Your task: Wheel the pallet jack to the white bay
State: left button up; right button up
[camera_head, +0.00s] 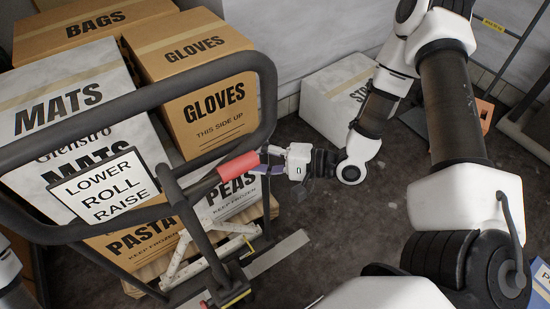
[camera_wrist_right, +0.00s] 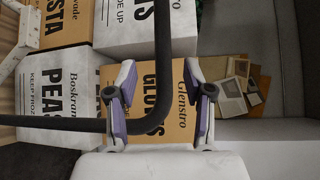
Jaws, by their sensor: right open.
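The pallet jack's dark handle loop (camera_head: 265,90) rises at the left of the head view, with a "LOWER ROLL RAISE" sign (camera_head: 103,187) and a red grip (camera_head: 238,164). Its white lower frame (camera_head: 190,240) shows beside stacked boxes. My right gripper (camera_head: 268,160) is at the right end of the red grip. In the wrist view my right gripper (camera_wrist_right: 160,103) has its purple-padded fingers apart, and the dark loop (camera_wrist_right: 162,55) crosses the gap between them; I cannot tell whether they touch it. My left gripper is out of view. I cannot make out the white bay.
Boxes marked MATS (camera_head: 60,105), GLOVES (camera_head: 215,105) and PASTA (camera_head: 140,242) stand behind the handle, on a wooden pallet (camera_head: 274,206). A white box (camera_head: 335,95) is by the wall. A pale strip (camera_head: 280,252) lies on the dark floor. Floor in the middle looks clear.

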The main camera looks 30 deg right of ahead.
jog(key=v, duration=0.5)
jog(key=shift+a, duration=0.1)
